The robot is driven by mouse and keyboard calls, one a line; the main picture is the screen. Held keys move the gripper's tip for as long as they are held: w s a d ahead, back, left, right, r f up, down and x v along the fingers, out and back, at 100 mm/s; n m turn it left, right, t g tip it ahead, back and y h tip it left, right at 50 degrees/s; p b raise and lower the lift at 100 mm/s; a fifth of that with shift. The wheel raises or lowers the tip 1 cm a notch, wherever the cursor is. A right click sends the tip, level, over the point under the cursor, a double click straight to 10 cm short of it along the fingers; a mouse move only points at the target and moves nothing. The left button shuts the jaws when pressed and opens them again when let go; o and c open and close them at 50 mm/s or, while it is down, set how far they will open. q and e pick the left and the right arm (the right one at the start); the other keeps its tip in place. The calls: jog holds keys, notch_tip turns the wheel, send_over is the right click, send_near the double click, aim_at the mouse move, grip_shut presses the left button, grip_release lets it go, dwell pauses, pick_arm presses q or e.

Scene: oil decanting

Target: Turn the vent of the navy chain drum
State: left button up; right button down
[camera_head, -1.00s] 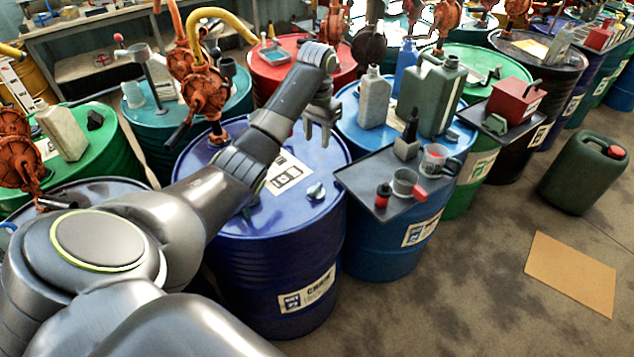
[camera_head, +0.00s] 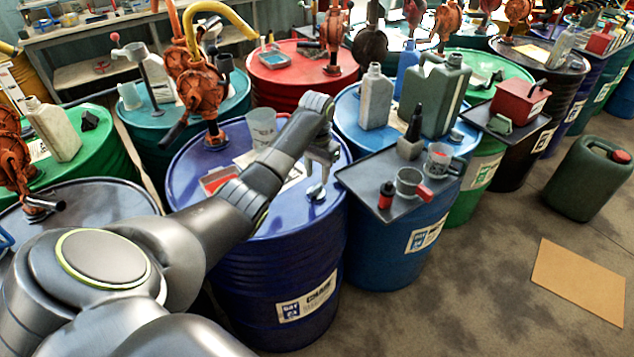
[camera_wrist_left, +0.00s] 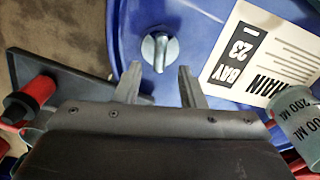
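The navy chain drum (camera_head: 290,272) stands in the middle of the head view, with a white bay 23 label on its side. Its vent, a small silver knob (camera_head: 316,192) with a raised grip bar, sits on the lid near the right rim. The vent also shows in the left wrist view (camera_wrist_left: 160,50), its bar nearly upright in the picture. My left gripper (camera_head: 320,165) hangs just above the vent. In the left wrist view my left gripper (camera_wrist_left: 158,82) is open and empty, with the vent just beyond the gap between its fingertips. My right gripper is not in view.
A clear beaker (camera_head: 262,127) and an orange pump (camera_head: 202,90) stand on the lid's far side. A blue drum (camera_head: 385,255) stands close on the right.

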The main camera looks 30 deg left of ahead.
aim_at(317, 185)
pick_arm(q)
jog(key=shift+f, duration=1.95)
grip_shut()
